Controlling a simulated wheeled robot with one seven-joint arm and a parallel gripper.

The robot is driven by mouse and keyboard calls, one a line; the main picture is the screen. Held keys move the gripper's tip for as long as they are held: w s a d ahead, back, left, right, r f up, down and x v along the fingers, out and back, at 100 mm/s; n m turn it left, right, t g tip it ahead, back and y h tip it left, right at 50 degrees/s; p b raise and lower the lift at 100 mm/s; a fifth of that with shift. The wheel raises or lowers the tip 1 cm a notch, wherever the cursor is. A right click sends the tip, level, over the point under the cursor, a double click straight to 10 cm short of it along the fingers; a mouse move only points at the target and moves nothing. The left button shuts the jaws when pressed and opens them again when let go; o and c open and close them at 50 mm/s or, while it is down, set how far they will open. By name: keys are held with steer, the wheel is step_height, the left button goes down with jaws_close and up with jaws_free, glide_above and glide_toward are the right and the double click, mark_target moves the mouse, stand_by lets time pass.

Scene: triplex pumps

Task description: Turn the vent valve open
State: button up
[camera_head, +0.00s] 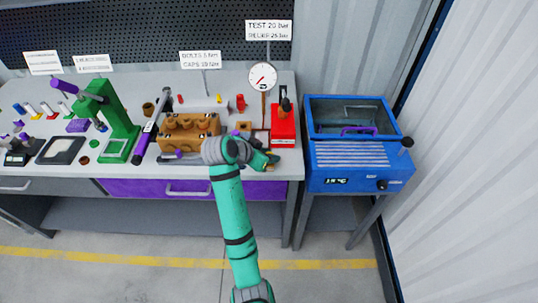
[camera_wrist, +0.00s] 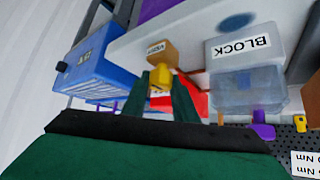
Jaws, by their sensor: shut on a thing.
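The vent valve shows in the wrist view as a small orange-brown block (camera_wrist: 160,52) with a label too small to read surely, and a yellow knob (camera_wrist: 161,76) on it. My gripper (camera_wrist: 160,88) has its two dark green fingers on either side of the yellow knob and is shut on it. In the head view my gripper (camera_head: 270,160) is at the bench's front edge, in front of the red unit. The valve is hidden there behind my gripper and wrist. The angle of the knob cannot be told.
A brown pump block (camera_head: 188,128) stands left of my wrist. A red unit (camera_head: 284,126) and a pressure gauge (camera_head: 262,77) stand behind my gripper. A blue machine (camera_head: 350,155) is on the right. A box labelled BLOCK (camera_wrist: 232,48) is close by in the wrist view.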

steer(key=n+t+y, duration=0.2)
steer(key=n+y, duration=0.1)
steer(key=n, duration=0.1)
steer(key=shift+d+n, duration=0.1)
steer(key=shift+n, duration=0.2)
steer(key=n+y, duration=0.3)
steer(key=n, duration=0.1)
steer(key=shift+r+n+y, duration=0.1)
steer(key=shift+n+y, duration=0.2)
steer(key=n+y, duration=0.2)
steer(key=n, duration=0.1)
steer(key=shift+n+y, duration=0.3)
steer(key=shift+y, duration=0.1)
steer(key=shift+n+g+y, duration=1.1)
steer(key=shift+n+y, duration=0.3)
steer(key=shift+n, duration=0.8)
steer(key=o, duration=1)
steer(key=shift+a, duration=0.2)
steer(key=shift+o, duration=0.2)
steer(key=shift+d, duration=0.15)
